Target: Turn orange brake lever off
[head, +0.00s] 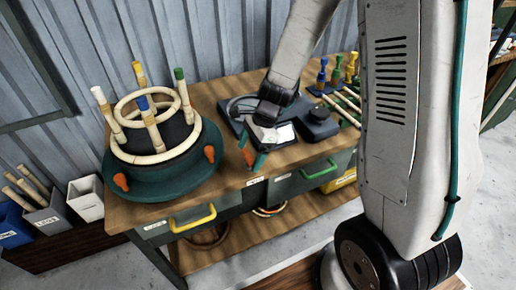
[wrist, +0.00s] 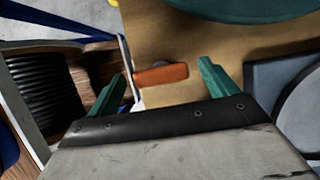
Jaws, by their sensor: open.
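A small orange lever (head: 248,157) sits near the front edge of the workbench, right of the round jig. In the wrist view the orange lever (wrist: 162,76) lies roughly sideways in the gap between my fingers. My gripper (head: 252,150) has two green fingers and points down at the bench front. In the wrist view my gripper (wrist: 164,88) is open, with a finger on either side of the lever. I cannot tell whether either finger touches it. The lever's base and its on or off position are not clear.
The round jig (head: 150,186) with a dark green base, two orange handles and coloured-tip pegs stands left on the workbench (head: 232,178). A dark device (head: 318,122) is right of my gripper. Drawers with green (head: 193,219) and yellow handles are below. Bins stand at far left.

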